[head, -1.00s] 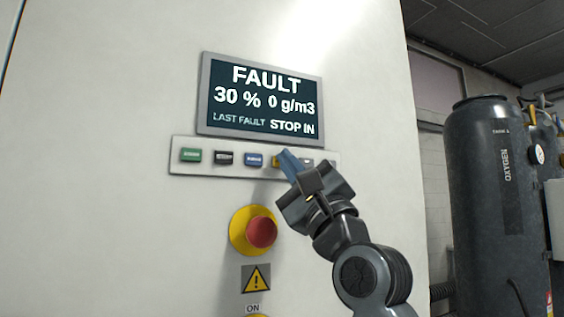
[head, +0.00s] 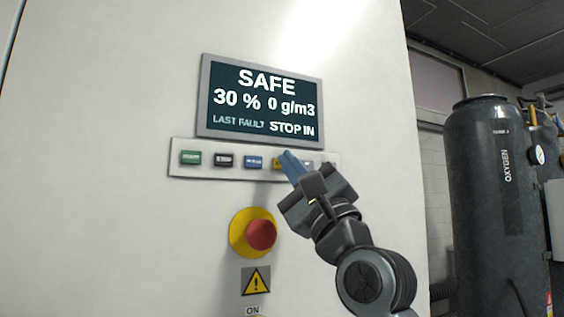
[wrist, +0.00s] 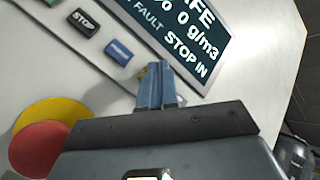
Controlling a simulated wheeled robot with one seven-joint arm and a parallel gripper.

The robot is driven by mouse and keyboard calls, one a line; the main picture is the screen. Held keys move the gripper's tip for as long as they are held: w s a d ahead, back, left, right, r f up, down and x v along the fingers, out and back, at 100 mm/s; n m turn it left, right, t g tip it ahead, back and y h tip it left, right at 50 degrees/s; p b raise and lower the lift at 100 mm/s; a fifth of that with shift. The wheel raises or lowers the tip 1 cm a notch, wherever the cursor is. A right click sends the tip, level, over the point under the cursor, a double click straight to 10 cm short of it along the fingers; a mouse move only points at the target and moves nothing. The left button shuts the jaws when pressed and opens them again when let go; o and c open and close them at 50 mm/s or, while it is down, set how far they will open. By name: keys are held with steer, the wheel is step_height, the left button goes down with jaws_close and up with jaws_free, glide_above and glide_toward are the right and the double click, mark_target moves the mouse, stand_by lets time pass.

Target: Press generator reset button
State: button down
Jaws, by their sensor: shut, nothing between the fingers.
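The generator cabinet's display (head: 261,97) reads SAFE, 30 %, 0 g/m3, LAST FAULT, STOP IN. Below it is a button strip (head: 181,171) with green, black, blue and yellow buttons. The yellow button (head: 277,163) is mostly hidden behind my fingertips, and lettering on it cannot be read. My gripper (head: 287,157) has its blue fingers closed together, with the tips at or just in front of the yellow button; I cannot tell if they touch. In the wrist view, the closed fingers (wrist: 157,75) point at the strip, right of the blue button (wrist: 119,52).
A red emergency-stop button (head: 262,234) on a yellow base sits below the strip, left of my gripper. A warning label (head: 256,280) is under it. A dark oxygen tank (head: 490,190) stands to the right, apart from the cabinet.

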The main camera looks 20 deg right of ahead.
steer(key=shift+s, duration=0.3)
steer(key=s+p, duration=0.2)
steer(key=s, duration=0.3)
stand_by(0.4)
stand_by(0.7)
steer(key=s+d+f+n+g+h, duration=0.1)
steer(key=s+f+n+g+h, duration=0.3)
steer(key=f, duration=1.3)
steer(key=s+f+n+g+h, duration=0.1)
steer(key=s+f+n, duration=0.35)
steer(key=f, duration=1.15)
steer(key=s+f+n+g, duration=0.3)
steer(key=s+f+n, duration=0.3)
steer(key=s, duration=0.9)
steer(key=s+a+f+n+g, duration=0.1)
steer(key=s+f+n+g, duration=0.2)
steer(key=s+f+n, duration=0.4)
steer(key=s+f, duration=0.1)
steer(key=s, duration=0.7)
steer(key=shift+f+g+h, duration=0.25)
steer(key=shift+g+h, duration=0.05)
